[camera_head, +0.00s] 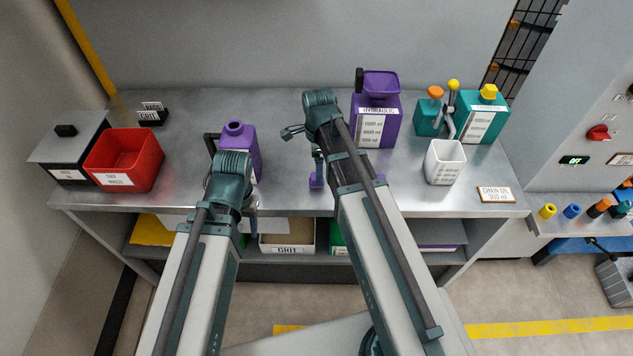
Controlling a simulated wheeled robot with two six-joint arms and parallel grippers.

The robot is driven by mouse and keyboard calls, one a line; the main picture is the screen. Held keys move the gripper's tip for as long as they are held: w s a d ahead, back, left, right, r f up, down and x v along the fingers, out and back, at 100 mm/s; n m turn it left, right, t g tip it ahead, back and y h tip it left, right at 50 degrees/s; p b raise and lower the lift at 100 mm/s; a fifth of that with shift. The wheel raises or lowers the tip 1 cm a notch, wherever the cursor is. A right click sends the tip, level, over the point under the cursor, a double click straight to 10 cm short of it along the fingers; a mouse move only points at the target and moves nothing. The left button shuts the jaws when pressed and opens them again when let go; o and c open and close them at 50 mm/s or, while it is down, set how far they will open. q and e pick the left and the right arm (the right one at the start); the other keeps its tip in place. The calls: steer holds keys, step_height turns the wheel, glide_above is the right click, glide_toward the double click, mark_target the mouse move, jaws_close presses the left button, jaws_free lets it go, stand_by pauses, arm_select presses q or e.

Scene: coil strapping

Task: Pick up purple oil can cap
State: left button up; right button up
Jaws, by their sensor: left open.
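A small purple piece (317,181), which looks like the oil can cap, shows low beside my right forearm, near the front of the bench. A purple can (243,140) with a bare neck stands behind my left wrist. My left gripper (252,217) is open, low at the bench's front edge, and largely hidden by its wrist. A second purple can (372,128) labelled hydraulic stands at the back, with a purple funnel (381,82) on top.
On the metal bench (290,202), a red bin (128,165) and a grey lidded box (68,150) stand left. Teal cans (482,120) and a white measuring cup (444,163) stand right. A chain oil sign (495,194) lies at the front right.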

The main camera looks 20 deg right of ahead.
steer(key=f+b, duration=0.4)
steer(key=f, duration=0.1)
steer(key=shift+s+a, duration=0.1)
steer(key=shift+a, duration=0.15)
steer(key=shift+r, duration=0.1)
jaws_close()
steer(key=shift+r, duration=0.1)
step_height(320, 180, up, 10)
steer(key=p, duration=0.9)
steer(key=shift+p, duration=0.4)
